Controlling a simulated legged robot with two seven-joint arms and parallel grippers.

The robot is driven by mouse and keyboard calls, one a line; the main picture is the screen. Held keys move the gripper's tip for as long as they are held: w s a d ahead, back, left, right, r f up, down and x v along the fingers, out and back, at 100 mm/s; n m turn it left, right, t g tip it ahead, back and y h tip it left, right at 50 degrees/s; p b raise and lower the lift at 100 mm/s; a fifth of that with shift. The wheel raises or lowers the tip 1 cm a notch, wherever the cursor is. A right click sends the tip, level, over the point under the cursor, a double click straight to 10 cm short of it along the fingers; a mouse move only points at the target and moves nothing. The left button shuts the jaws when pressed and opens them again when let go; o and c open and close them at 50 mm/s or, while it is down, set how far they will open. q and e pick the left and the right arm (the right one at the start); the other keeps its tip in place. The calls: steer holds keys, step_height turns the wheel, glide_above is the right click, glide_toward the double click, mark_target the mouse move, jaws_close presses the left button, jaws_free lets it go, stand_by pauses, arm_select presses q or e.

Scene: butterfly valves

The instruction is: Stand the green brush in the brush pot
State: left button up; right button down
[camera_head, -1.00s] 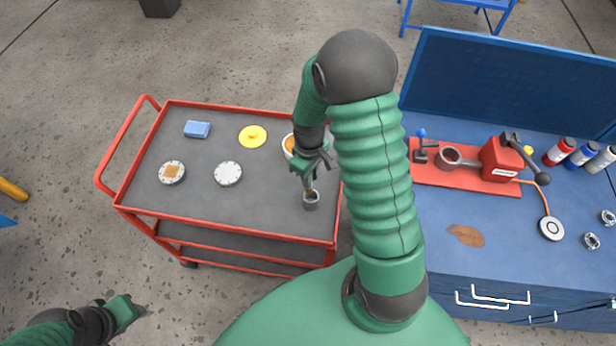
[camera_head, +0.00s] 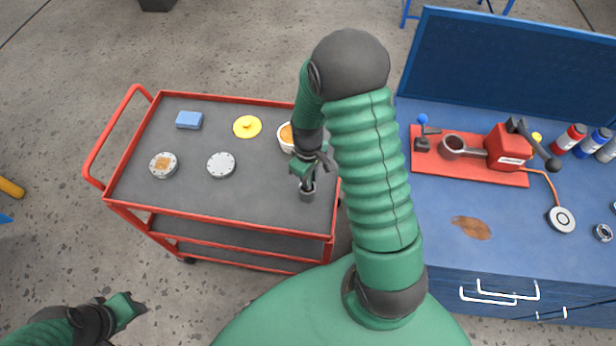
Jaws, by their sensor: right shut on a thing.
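The brush pot (camera_head: 307,194), a small grey cup, stands on the cart's top near its right front corner. My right gripper (camera_head: 306,179) is right above the pot, pointing down and shut on the brush. Only a little of the brush shows; its lower end seems to be at or inside the pot's mouth, and its green colour cannot be made out. My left gripper (camera_head: 138,302) is at the lower left over the floor, away from the cart, open and empty.
The red-edged cart (camera_head: 215,208) also holds a blue sponge (camera_head: 189,120), a yellow lid (camera_head: 247,127), two round flanged parts (camera_head: 221,165) (camera_head: 163,165) and a bowl (camera_head: 286,137) partly behind my arm. A blue workbench (camera_head: 520,245) with a red fixture (camera_head: 508,147) stands at the right.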

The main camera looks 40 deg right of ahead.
steer(key=c, duration=1.4)
jaws_free()
steer(key=shift+o, duration=0.8)
steer(key=shift+a, duration=0.2)
steer(key=shift+a+r, duration=0.15)
steer(key=shift+a, duration=0.1)
step_height(320, 180, up, 17)
steer(key=shift+w, duration=0.35)
steer(key=shift+f, duration=0.2)
steer(key=shift+a, duration=0.1)
